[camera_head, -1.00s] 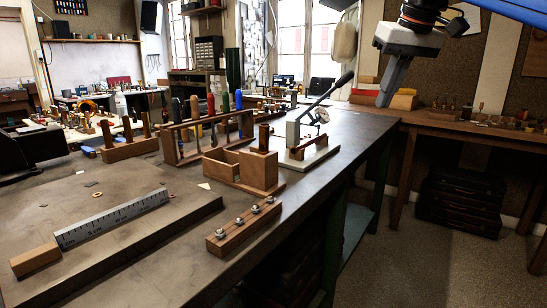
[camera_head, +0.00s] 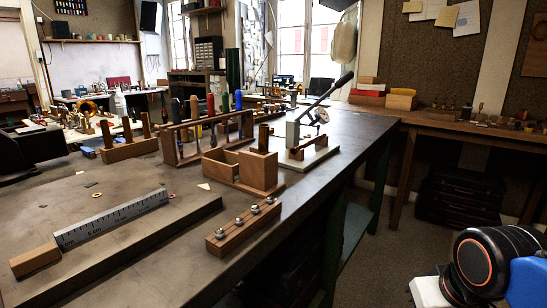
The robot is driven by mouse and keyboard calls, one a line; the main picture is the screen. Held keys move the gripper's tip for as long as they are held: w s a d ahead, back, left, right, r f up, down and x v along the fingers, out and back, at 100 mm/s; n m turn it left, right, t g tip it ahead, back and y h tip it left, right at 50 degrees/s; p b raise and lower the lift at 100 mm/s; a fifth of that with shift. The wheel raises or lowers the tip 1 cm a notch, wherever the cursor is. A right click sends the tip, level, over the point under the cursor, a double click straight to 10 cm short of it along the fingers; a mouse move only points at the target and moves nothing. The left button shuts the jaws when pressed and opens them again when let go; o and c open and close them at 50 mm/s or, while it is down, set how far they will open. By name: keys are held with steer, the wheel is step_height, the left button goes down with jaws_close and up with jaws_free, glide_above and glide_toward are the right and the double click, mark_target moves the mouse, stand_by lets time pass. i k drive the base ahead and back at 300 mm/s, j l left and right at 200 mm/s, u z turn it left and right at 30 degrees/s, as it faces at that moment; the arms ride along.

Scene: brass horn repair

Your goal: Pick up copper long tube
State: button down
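I cannot make out a copper long tube for certain in the head view. My gripper is out of view; only a part of my arm shows at the lower right, beside the bench.
The dark workbench (camera_head: 110,275) carries a steel ruler (camera_head: 112,218), a wooden block with metal studs (camera_head: 243,228), an open wooden box (camera_head: 238,170), a tool rack (camera_head: 210,132) and a lever press (camera_head: 308,142). Bare floor lies right of the bench.

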mark_target(294, 150)
steer(key=i+l+u, duration=0.3)
steer(key=l, duration=0.35)
steer(key=i+l+u, duration=0.2)
steer(key=l, duration=0.2)
steer(key=i+l+u, duration=0.15)
steer(key=l, duration=0.2)
steer(key=i+l+u, duration=0.15)
steer(key=l, duration=0.25)
